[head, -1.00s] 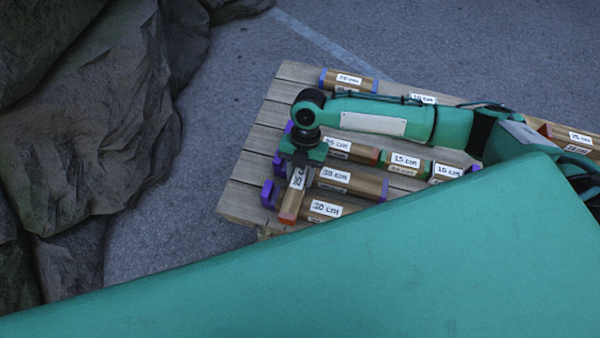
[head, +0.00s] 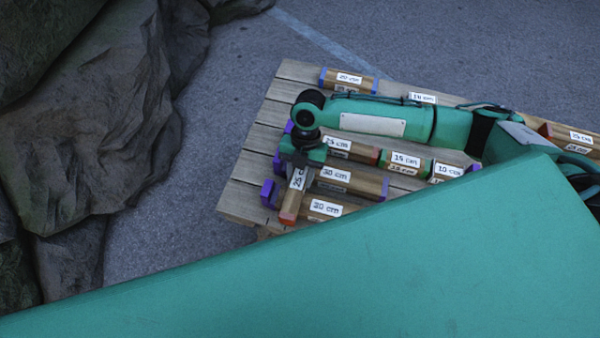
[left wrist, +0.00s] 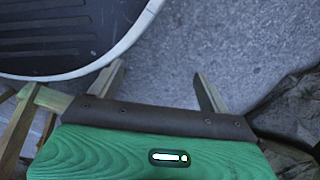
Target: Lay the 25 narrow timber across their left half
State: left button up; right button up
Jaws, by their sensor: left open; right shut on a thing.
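The narrow 25 cm timber (head: 292,199) has a red-orange end and lies crosswise to the others at their left part. My right gripper (head: 299,170) is shut on it from above. Under or beside it are two 30 cm timbers with purple ends, the upper one (head: 365,184) and the lower one (head: 328,207). I cannot tell whether the 25 cm timber touches them. The lower timber is partly hidden by my green body. My left gripper shows only in the left wrist view (left wrist: 160,95), open and empty over grey pavement.
The timbers lie on a slatted wooden platform (head: 248,166). Other labelled timbers lie further back and right: a 25 cm one (head: 352,151), a 15 cm one (head: 405,160), a 10 cm one (head: 446,171) and a 20 cm one (head: 349,81). Large rocks (head: 75,140) stand at left.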

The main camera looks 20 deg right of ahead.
jog(key=o, duration=1.2)
jog(key=shift+w+d+r, duration=0.1)
jog(key=shift+r, duration=0.2)
pick_arm(q)
jog(key=shift+w+d+r, duration=0.1)
jog(key=shift+r, duration=0.35)
pick_arm(e)
jog(key=v, duration=1.3)
jog(key=shift+w, duration=0.1)
